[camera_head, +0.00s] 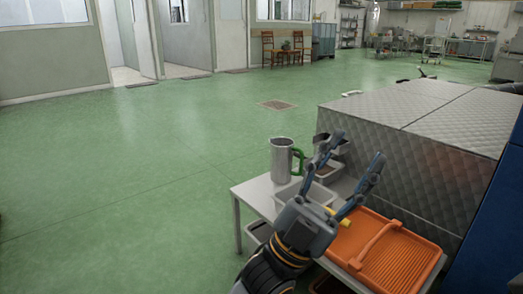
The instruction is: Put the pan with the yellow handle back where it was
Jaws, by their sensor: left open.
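My left gripper (354,150) reaches over a small white table (255,190) from the bottom of the view. Its two fingers are spread wide, with nothing seen between them. A small yellow piece (344,222) shows beside the gripper's body, at the orange tray's left edge. It may be the yellow handle, but the gripper covers what it joins, and I cannot make out a pan. My right gripper is not in view.
A metal jug with a green handle (281,160) stands at the table's back. A pale bin (288,196) and a ridged orange tray (400,262) share the table. A large quilted metal block (440,115) stands behind at right. Green floor at left is clear.

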